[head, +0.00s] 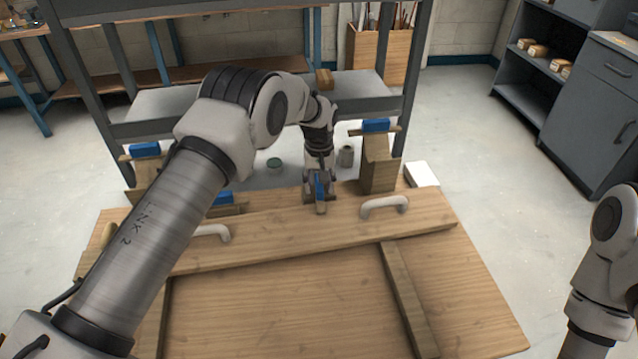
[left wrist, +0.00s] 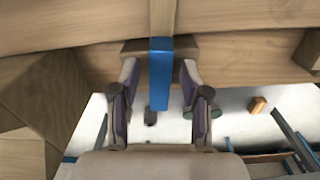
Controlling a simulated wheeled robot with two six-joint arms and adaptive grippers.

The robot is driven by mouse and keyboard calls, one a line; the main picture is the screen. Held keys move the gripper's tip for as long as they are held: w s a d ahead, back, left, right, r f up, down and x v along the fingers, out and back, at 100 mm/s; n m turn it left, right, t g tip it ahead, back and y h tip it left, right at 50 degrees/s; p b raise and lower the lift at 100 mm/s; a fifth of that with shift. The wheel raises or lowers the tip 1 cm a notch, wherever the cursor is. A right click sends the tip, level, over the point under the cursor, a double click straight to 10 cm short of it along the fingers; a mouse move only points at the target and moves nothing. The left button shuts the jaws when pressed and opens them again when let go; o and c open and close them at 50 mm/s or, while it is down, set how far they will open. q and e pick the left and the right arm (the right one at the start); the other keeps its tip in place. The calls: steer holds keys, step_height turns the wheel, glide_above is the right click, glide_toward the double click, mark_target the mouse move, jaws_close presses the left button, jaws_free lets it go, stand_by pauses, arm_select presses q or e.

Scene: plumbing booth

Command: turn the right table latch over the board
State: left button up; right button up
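The right table latch (head: 320,207) is a narrow wooden bar with a blue grip, at the far edge of the board (head: 290,238). Its bar points across the board's edge, and its wooden end shows over the board in the left wrist view (left wrist: 162,18). My left gripper (head: 319,188) points down at this latch. In the left wrist view its two fingers (left wrist: 157,100) stand apart on either side of the blue grip (left wrist: 160,75), with gaps visible on both sides. My right gripper is out of view; only my right arm shows at the right edge.
The board carries two white handles (head: 385,206). Another blue-gripped latch (head: 228,198) sits farther left, partly behind my left arm. A wooden post with a blue-topped crosspiece (head: 378,165) stands right of the gripper. Shelving (head: 255,100) is behind. The table's front right (head: 460,300) is clear.

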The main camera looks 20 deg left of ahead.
arm_select(q)
steer(key=shift+r, duration=0.1)
step_height(320, 180, up, 12)
stand_by(0.4)
